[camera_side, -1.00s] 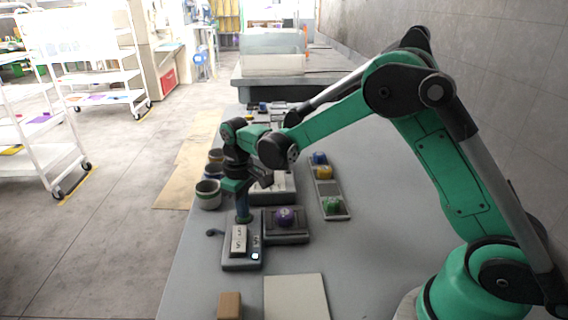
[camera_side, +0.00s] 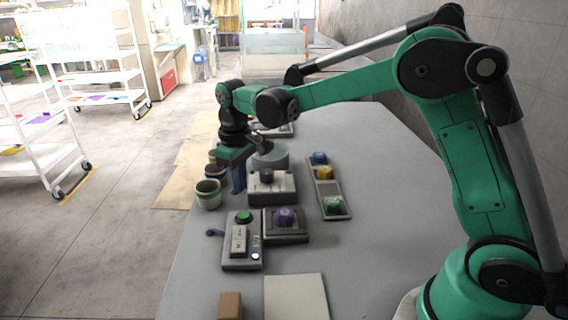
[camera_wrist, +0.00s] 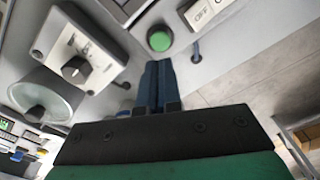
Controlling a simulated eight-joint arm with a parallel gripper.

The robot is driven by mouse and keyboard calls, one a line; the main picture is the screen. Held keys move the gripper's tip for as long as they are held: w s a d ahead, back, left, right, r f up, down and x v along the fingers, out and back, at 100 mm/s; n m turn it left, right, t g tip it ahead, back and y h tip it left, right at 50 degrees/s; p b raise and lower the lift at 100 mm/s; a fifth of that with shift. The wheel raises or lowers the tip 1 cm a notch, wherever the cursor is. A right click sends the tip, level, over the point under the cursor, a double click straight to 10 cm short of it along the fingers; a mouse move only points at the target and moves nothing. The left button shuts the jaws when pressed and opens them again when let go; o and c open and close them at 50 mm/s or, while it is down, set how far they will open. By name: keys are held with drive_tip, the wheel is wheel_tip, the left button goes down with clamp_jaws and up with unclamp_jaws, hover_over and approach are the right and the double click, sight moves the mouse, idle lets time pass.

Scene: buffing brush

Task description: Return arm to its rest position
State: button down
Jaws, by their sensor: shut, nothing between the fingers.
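My gripper (camera_side: 238,188) points down beside the cups at the left edge of the table. It is shut, and its blue fingers (camera_wrist: 155,85) lie together with nothing between them in the wrist view. The green button (camera_side: 243,216) on the grey control box (camera_side: 230,262) is uncovered, in front of my gripper and apart from it. The button also shows in the wrist view (camera_wrist: 159,40), just beyond the fingertips. The box bears a switch plate (camera_side: 239,240) and a small lit lamp (camera_side: 255,255).
A dial box (camera_side: 286,190) and a round grey disc (camera_side: 275,156) stand right of my gripper. A purple piece (camera_side: 286,216) sits in a dark tray. A narrow tray (camera_side: 331,190) holds blue, yellow and green pieces. Cups (camera_side: 208,195) stand close left. Clear table lies right.

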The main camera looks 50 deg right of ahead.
drive_tip(key=shift+r, duration=0.25)
drive_tip(key=shift+s+r, duration=0.3)
drive_tip(key=shift+r, duration=0.05)
drive_tip(key=s+r+m+t, duration=0.1)
drive_tip(key=s+t, duration=0.2)
drive_tip(key=s, duration=0.3)
drive_tip(key=s+d+r+m+t, duration=0.1)
drive_tip(key=s+r+m+t, duration=0.1)
drive_tip(key=s+t, duration=0.2)
drive_tip(key=s, duration=0.3)
drive_tip(key=shift+s+d+r, duration=0.15)
drive_tip(key=shift+s+r, duration=0.1)
